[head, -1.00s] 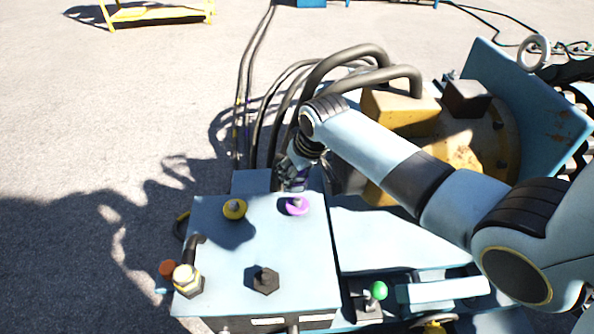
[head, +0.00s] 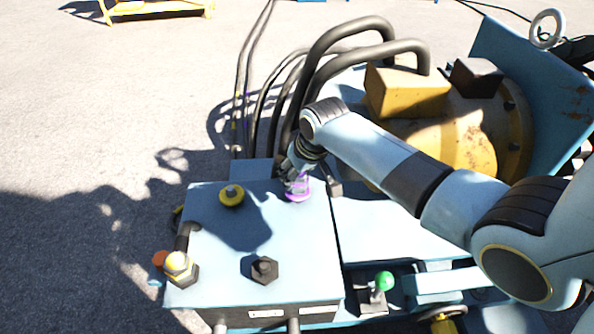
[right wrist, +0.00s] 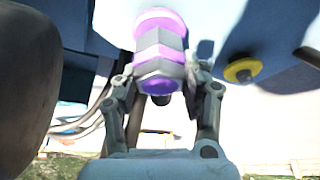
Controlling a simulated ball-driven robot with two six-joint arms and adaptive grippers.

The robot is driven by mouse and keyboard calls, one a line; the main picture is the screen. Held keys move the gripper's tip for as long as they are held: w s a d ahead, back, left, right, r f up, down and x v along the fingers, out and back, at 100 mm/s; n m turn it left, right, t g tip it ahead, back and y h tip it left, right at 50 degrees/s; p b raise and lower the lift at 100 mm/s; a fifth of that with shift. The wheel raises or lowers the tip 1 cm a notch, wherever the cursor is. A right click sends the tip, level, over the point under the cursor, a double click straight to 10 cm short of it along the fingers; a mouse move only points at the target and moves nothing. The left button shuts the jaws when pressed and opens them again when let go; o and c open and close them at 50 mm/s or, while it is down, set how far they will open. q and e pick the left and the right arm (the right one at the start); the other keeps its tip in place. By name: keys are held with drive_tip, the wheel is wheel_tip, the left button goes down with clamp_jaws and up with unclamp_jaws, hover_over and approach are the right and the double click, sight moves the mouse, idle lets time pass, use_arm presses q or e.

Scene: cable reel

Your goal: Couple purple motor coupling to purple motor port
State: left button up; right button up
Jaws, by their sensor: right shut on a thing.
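My right gripper (head: 296,176) is just above the purple motor port (head: 297,197) on the top of the pale blue box (head: 225,270). In the right wrist view my right gripper (right wrist: 163,84) is shut on the purple motor coupling (right wrist: 160,52), a silver hex body with purple bands. The coupling's far end is in line with the purple at the top of that view and looks in contact with the port. I cannot tell whether it is fully seated. My left gripper is not in view.
A yellow port (head: 232,195) is left of the purple one on the box. A black hex fitting (head: 264,269) and a yellow-and-white coupling (head: 178,266) are nearer. Thick black hoses (head: 318,70) arch behind. A yellow motor (head: 410,95) is at right, with a green-knobbed lever (head: 384,281) in front.

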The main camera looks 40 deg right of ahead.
drive_tip(key=shift+r+p, duration=0.1)
drive_tip(key=shift+p, duration=0.3)
drive_tip(key=shift+f, duration=0.5)
idle(0.3)
drive_tip(key=o, duration=1.4)
drive_tip(key=shift+s, duration=0.1)
drive_tip(key=v, duration=1.2)
